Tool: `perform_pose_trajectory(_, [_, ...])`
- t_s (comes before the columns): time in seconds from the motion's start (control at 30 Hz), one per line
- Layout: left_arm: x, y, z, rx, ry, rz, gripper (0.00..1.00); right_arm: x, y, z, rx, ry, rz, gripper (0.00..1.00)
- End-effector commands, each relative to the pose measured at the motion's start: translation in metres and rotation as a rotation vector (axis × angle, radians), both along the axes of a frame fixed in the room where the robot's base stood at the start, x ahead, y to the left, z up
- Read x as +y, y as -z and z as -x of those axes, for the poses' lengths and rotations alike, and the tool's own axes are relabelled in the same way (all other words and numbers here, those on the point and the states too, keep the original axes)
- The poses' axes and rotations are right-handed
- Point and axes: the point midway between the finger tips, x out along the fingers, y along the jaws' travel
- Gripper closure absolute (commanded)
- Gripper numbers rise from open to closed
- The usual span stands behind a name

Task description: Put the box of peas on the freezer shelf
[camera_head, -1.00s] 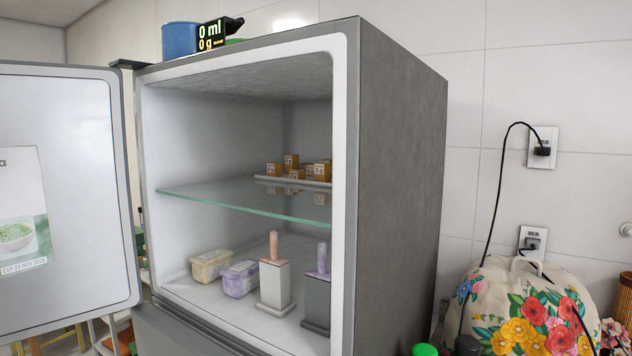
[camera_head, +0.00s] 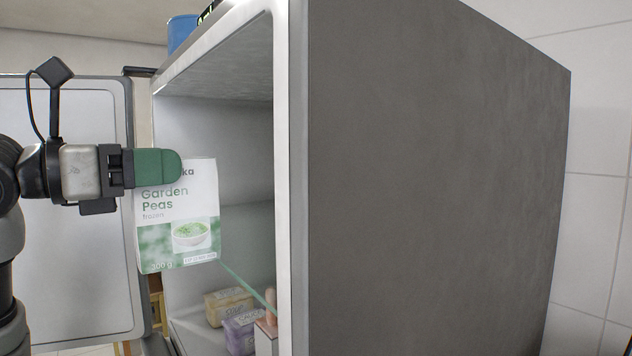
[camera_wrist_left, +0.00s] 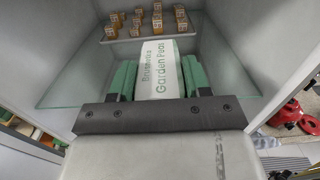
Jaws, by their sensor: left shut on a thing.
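The box of peas (camera_head: 178,216) is white and green with "Garden Peas" on its front. My left gripper (camera_head: 160,168) comes in from the left and is shut on the upper part of the box. The box is upright at the open front of the freezer. In the left wrist view the box (camera_wrist_left: 160,70) sits between the two green fingers (camera_wrist_left: 158,80), with the glass freezer shelf (camera_wrist_left: 75,75) around and beyond it. In the head view most of the shelf is hidden by the box and the freezer's side wall; its edge (camera_head: 245,285) shows. My right gripper is not in view.
A tray (camera_wrist_left: 125,36) with several small orange-brown boxes stands at the back of the shelf. Glass at the left looks bare. The freezer's side wall (camera_head: 430,170) and open door (camera_head: 70,250) flank the opening.

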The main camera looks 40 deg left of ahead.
Motion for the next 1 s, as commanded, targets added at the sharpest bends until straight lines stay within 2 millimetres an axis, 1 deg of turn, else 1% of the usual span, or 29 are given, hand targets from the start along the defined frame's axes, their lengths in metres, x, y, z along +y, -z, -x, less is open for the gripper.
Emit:
perform_pose_trajectory(0.03, [-0.004, -0.006, -0.013, 0.007, 0.002, -0.001, 1.0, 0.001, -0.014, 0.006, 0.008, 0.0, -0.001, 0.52])
perform_pose_trajectory(0.13, [-0.012, -0.007, -0.039, 0.007, 0.002, -0.001, 1.0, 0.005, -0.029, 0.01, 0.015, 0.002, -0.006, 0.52])
perform_pose_trajectory(0.3, [-0.024, -0.007, -0.08, 0.005, 0.002, 0.0, 1.0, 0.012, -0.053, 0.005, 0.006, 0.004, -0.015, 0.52])
perform_pose_trajectory(0.4, [-0.029, -0.006, -0.097, 0.004, 0.001, -0.002, 1.0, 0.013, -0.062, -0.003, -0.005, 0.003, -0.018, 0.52])
perform_pose_trajectory(0.5, [-0.031, -0.004, -0.107, 0.0, 0.0, -0.001, 1.0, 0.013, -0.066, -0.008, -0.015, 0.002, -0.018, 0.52])
perform_pose_trajectory(0.57, [-0.032, -0.003, -0.11, 0.0, 0.0, 0.0, 1.0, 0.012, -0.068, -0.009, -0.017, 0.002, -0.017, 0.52])
perform_pose_trajectory(0.63, [-0.034, -0.005, -0.117, 0.001, 0.0, 0.0, 1.0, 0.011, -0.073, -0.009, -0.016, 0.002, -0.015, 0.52])
perform_pose_trajectory(0.8, [-0.042, -0.008, -0.145, 0.002, 0.0, -0.003, 1.0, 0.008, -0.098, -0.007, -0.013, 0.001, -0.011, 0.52])
perform_pose_trajectory(0.87, [-0.045, -0.006, -0.154, 0.003, 0.001, -0.003, 1.0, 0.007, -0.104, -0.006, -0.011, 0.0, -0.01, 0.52])
perform_pose_trajectory(1.0, [-0.044, -0.002, -0.151, -0.003, 0.002, 0.002, 1.0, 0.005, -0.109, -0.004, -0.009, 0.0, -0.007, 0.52])
